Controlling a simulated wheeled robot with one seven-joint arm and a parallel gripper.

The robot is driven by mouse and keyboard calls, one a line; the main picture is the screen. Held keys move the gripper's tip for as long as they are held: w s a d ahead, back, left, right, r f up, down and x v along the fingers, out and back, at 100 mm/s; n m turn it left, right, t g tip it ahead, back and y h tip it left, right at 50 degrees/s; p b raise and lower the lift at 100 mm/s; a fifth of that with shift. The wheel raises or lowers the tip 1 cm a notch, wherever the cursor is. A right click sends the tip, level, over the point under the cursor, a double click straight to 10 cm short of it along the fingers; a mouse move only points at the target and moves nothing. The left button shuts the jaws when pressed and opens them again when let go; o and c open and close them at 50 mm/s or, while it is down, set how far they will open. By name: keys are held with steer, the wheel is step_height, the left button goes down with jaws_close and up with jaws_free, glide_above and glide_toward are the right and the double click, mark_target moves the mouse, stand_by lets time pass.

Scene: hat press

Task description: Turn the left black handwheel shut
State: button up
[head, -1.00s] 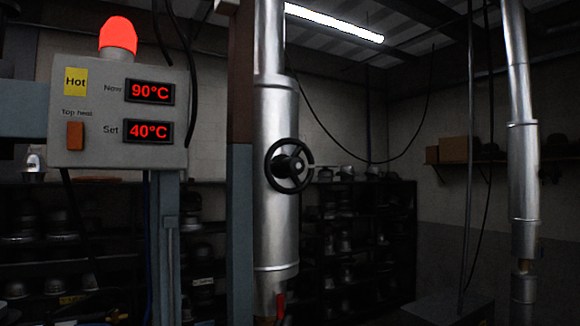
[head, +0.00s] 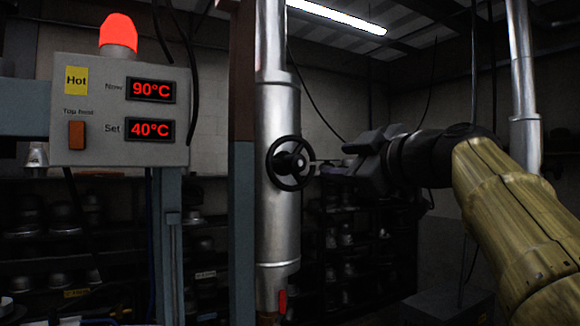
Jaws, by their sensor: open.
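The fingers are dark and partly lost against the shelves.
A grey control box (head: 120,110) reads Now 90°C and Set 40°C, with a "Hot" label and a lit red lamp (head: 118,32). A red lever (head: 282,299) sits low on the pipe. Another silver pipe (head: 522,90) stands at the right. Dark shelves fill the back.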

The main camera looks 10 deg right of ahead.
mark_target(300, 163)
steer(key=shift+w, duration=0.2)
steer(key=p+x, duration=1)
steer(key=x, duration=0.6)
steer(key=shift+w, duration=0.15)
steer(key=shift+w+a+f, duration=0.15)
steer(key=shift+w+a, duration=0.05)
steer(key=shift+w, duration=0.5)
steer(key=shift+s+d, duration=0.15)
steer(key=shift+s, duration=0.15)
steer(key=shift+c, duration=1.3)
steer(key=c, duration=0.4)
steer(key=shift+c, duration=0.2)
